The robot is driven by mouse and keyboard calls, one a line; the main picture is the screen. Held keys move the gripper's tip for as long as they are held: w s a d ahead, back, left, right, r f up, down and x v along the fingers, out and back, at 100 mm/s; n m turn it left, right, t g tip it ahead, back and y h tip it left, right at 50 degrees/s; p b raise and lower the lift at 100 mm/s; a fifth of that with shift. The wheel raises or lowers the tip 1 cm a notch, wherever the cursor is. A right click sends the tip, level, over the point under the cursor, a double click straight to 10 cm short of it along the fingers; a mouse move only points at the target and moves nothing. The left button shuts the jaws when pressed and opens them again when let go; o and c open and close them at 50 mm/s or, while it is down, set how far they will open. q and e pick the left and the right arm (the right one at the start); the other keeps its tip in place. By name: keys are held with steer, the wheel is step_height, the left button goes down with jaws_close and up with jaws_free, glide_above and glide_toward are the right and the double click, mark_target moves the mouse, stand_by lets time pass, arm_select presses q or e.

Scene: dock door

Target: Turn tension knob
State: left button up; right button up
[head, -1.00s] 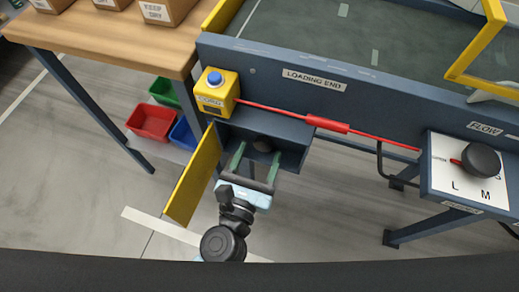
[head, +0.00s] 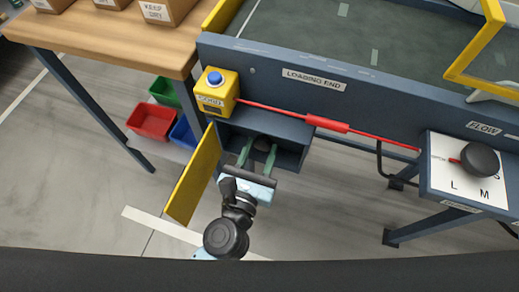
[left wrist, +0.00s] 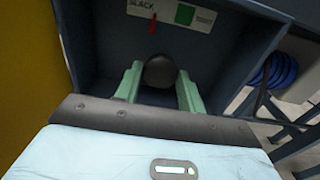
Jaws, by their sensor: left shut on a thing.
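The tension knob is a dark round knob inside an open-fronted blue-grey box under the loading end of the conveyor; it shows in the left wrist view (left wrist: 160,72) and partly in the head view (head: 262,143). My left gripper (head: 257,152) reaches into the box with its green fingers on either side of the knob, shut on it. In the left wrist view the fingers (left wrist: 158,88) flank the knob. Behind it is a label (left wrist: 170,12) reading SLACK at its left, with a red pointer and a green patch. My right gripper is not in view.
A yellow door panel (head: 193,177) hangs open at the box's left. A yellow button box (head: 215,92) with a blue button sits above, joined to a red cord (head: 330,124). A flow dial panel (head: 468,170) is at right. A wooden table (head: 120,38) stands at left.

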arm_select(q)
steer(key=shift+m, duration=0.3)
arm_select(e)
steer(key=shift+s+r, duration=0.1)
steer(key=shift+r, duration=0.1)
arm_select(q)
steer(key=m+p, duration=0.1)
steer(key=m, duration=0.2)
steer(key=shift+r+p, duration=0.1)
steer(key=shift+p, duration=0.3)
steer(key=m+p, duration=0.2)
steer(key=m, duration=0.2)
steer(key=shift+a, duration=0.1)
steer(key=m+p, duration=0.1)
steer(key=m, duration=0.3)
steer(key=shift+m+p, duration=0.9)
steer(key=shift+m, duration=0.7)
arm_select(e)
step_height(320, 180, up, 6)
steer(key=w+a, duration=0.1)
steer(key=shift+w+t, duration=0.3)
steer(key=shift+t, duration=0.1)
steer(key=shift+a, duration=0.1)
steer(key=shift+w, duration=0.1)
arm_select(q)
steer(key=o, duration=0.9)
steer(key=shift+o, duration=0.3)
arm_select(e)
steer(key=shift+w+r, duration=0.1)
